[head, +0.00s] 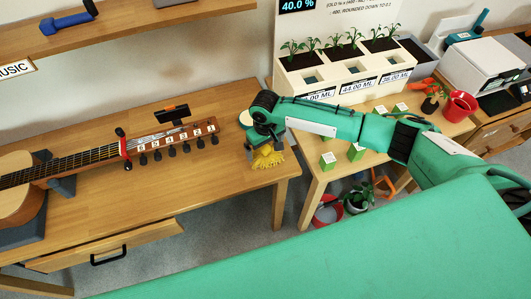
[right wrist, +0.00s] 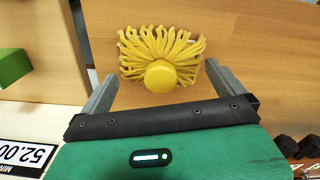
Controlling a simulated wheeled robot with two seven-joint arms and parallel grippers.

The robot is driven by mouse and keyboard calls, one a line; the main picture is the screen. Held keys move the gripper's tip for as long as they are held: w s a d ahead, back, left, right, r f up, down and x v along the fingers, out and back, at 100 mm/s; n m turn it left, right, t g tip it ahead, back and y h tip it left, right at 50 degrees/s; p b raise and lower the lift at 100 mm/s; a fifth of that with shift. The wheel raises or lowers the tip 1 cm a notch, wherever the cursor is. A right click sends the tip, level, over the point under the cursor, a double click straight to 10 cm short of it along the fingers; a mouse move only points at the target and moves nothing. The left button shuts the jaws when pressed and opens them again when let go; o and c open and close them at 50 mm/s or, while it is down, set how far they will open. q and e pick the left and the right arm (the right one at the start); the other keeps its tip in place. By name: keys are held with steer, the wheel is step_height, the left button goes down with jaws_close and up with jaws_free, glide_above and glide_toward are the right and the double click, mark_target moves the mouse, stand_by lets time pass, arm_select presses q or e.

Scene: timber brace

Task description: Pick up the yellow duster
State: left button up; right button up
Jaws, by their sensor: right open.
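The yellow duster (head: 266,156) lies on the wooden table near its right end, partly hidden under my right gripper (head: 262,138) in the head view. In the right wrist view the duster (right wrist: 161,58) shows a round yellow knob with many soft strands fanning out toward the top. My right gripper (right wrist: 160,92) is open and above the table. Its two fingers stand on either side of the duster's knob, apart from it. I cannot tell how high the fingers are above the table. My left gripper is not in view.
A guitar (head: 70,165) lies on the left of the same table (head: 215,180). An open drawer (head: 110,246) is below it. A white planter box (head: 345,75) and green blocks (head: 356,152) stand on the neighbouring table at the right.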

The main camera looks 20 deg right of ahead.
steer(key=shift+f, duration=0.9)
steer(key=c, duration=0.8)
steer(key=shift+o, duration=0.2)
steer(key=shift+r, duration=0.1)
